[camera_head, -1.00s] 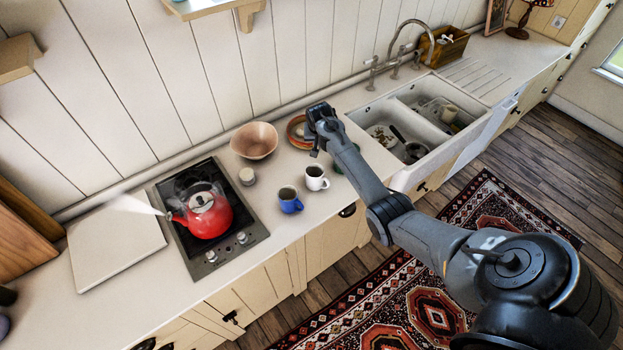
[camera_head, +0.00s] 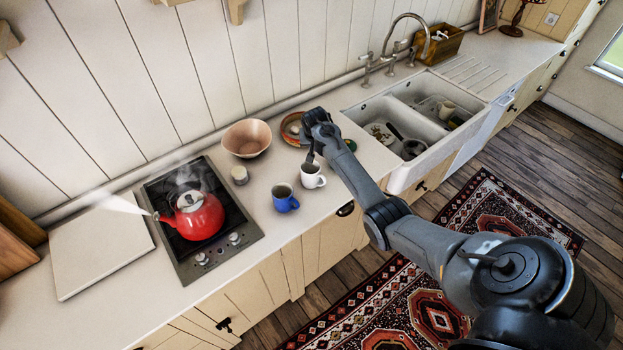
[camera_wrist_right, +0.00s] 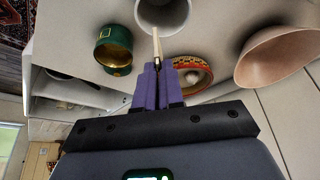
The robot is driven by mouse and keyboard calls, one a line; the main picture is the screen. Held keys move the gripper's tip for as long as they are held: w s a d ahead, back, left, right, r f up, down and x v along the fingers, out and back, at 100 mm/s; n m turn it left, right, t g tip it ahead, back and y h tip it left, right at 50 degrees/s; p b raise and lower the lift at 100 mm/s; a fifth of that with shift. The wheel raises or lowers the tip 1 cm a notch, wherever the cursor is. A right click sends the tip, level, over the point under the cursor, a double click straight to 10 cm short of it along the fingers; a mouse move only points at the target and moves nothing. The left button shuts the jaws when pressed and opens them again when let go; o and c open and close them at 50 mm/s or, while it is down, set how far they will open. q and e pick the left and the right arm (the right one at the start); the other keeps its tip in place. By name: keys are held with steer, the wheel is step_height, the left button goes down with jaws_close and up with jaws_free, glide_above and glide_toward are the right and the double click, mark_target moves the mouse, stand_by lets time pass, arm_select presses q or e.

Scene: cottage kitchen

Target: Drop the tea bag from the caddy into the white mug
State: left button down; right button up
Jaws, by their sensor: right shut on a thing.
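The white mug (camera_head: 312,181) stands upright on the counter, to the right of a blue mug. It also shows at the top of the right wrist view (camera_wrist_right: 163,14), partly cut off. My right gripper (camera_head: 310,158) is just above and behind the white mug. In the right wrist view its purple fingers (camera_wrist_right: 157,66) are shut on a thin pale thing (camera_wrist_right: 156,42), seen edge-on, likely the tea bag, which points toward the mug. The green caddy (camera_wrist_right: 113,52) with a gold inside stands open beside the mug; my arm mostly hides it in the head view. My left gripper is out of view.
A blue mug (camera_head: 284,199), a small pale jar (camera_head: 240,175), a wooden bowl (camera_head: 247,139) and an orange-rimmed dish (camera_head: 291,127) stand nearby. A steaming red kettle (camera_head: 199,216) is on the hob. The sink (camera_head: 432,128) lies right of my forearm.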

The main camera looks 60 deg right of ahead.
steer(key=o, duration=0.7)
steer(key=shift+b+v, duration=0.5)
steer(key=shift+v, duration=4.95)
